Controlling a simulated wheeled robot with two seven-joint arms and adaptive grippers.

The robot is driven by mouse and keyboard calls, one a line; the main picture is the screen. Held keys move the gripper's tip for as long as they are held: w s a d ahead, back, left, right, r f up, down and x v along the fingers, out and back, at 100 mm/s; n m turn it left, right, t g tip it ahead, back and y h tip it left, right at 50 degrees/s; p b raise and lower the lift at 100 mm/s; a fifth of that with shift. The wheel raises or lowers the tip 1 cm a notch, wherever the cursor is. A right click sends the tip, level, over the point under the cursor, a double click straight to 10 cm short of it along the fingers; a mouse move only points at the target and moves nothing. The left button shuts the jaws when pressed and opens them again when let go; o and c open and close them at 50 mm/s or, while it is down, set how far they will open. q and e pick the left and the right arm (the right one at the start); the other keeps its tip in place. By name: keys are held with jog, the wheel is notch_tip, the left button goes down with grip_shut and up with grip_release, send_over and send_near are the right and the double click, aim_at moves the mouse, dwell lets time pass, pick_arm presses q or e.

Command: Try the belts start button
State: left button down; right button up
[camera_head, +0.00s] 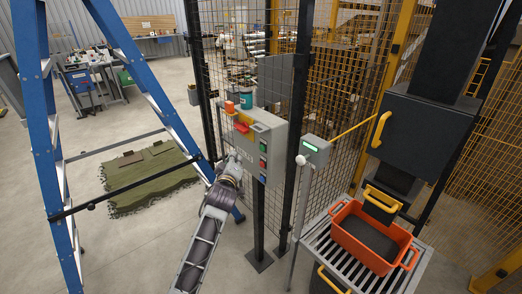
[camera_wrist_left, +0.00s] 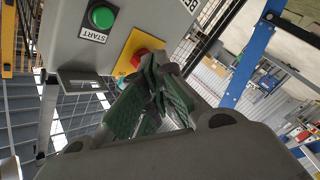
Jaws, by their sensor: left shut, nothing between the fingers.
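The grey control box (camera_head: 270,133) stands on a dark post. In the left wrist view a green button (camera_wrist_left: 102,15) sits on the box face above an upside-down START label (camera_wrist_left: 92,35). A red button (camera_wrist_left: 140,55) on a yellow plate is beside it. In the head view, small green and red buttons (camera_head: 263,147) show on the box's right-hand side. My left gripper (camera_wrist_left: 158,78) is shut and empty, its green fingertips in front of the red button; I cannot tell if they touch it. In the head view it is close to the box (camera_head: 236,158). My right gripper is not in view.
A blue ladder (camera_head: 38,110) stands left of my arm, with green turf (camera_head: 150,180) on the floor behind. Mesh fencing (camera_head: 330,90) rises behind the box. A small panel with a green display (camera_head: 314,146) and an orange crate (camera_head: 345,235) on rollers are to the right.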

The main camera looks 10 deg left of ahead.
aim_at(262, 148)
pick_arm(q)
jog(key=w+d+b, duration=0.3)
jog(key=w+d, duration=0.2)
jog(key=w, duration=0.1)
jog(key=shift+w, duration=0.2)
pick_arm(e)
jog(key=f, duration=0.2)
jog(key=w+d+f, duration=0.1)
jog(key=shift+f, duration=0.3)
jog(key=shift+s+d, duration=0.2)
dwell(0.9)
pick_arm(q)
jog(key=shift+w+d+b, duration=0.5)
jog(key=shift+w+b, duration=0.2)
jog(key=shift+b, duration=0.05)
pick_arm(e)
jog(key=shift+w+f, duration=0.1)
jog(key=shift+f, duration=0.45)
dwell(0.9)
pick_arm(q)
jog(key=shift+s+a, duration=0.15)
jog(key=shift+s, duration=0.1)
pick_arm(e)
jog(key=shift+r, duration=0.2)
pick_arm(q)
jog(key=shift+s+a+p, duration=0.35)
jog(key=shift+s+p, duration=0.1)
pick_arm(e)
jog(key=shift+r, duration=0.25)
